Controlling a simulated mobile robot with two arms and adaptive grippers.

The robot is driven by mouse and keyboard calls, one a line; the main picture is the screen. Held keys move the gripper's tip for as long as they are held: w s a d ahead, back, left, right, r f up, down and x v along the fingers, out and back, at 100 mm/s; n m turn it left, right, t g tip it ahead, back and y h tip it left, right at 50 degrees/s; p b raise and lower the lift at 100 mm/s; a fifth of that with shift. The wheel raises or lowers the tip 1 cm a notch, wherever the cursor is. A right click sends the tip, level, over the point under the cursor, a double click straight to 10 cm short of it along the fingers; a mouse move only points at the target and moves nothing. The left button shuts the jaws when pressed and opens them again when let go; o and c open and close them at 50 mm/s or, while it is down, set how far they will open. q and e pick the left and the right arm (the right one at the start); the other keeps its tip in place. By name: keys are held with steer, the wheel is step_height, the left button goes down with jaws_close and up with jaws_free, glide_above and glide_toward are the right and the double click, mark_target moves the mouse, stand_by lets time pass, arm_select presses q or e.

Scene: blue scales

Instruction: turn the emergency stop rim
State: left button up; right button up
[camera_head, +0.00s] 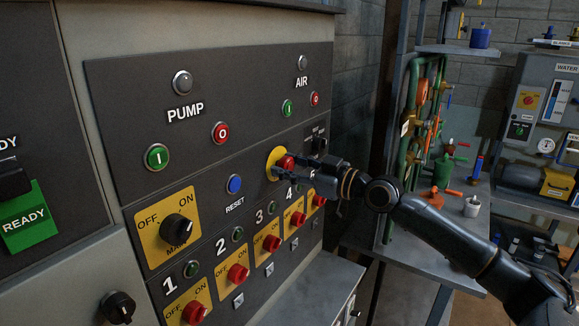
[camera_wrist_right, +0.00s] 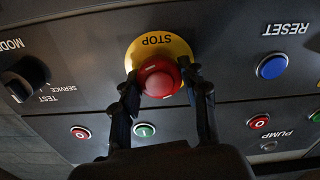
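The emergency stop is a red mushroom button (camera_wrist_right: 159,77) on a round yellow plate marked STOP (camera_wrist_right: 150,48), on the dark control panel. In the head view the yellow plate (camera_head: 274,160) shows left of my right gripper (camera_head: 294,168), and the red button is partly covered by the fingers. In the right wrist view my right gripper (camera_wrist_right: 162,92) has its two dark fingers apart, one on each side of the red button. I cannot tell whether the fingers touch its rim. My left gripper is not in view.
A blue RESET button (camera_head: 235,184) sits left of the stop. A row of red rotary switches (camera_head: 238,274) lies below, and the PUMP buttons (camera_head: 157,157) lie to the left. A grey shelf (camera_head: 313,292) juts out below the panel. Pipes with valves (camera_head: 420,130) stand at right.

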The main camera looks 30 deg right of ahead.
steer(key=shift+c, duration=1)
steer(key=shift+m, duration=0.3)
steer(key=m, duration=0.3)
steer(key=shift+d+m+p, duration=0.1)
steer(key=shift+m+p, duration=0.5)
steer(key=shift+m, duration=1.3)
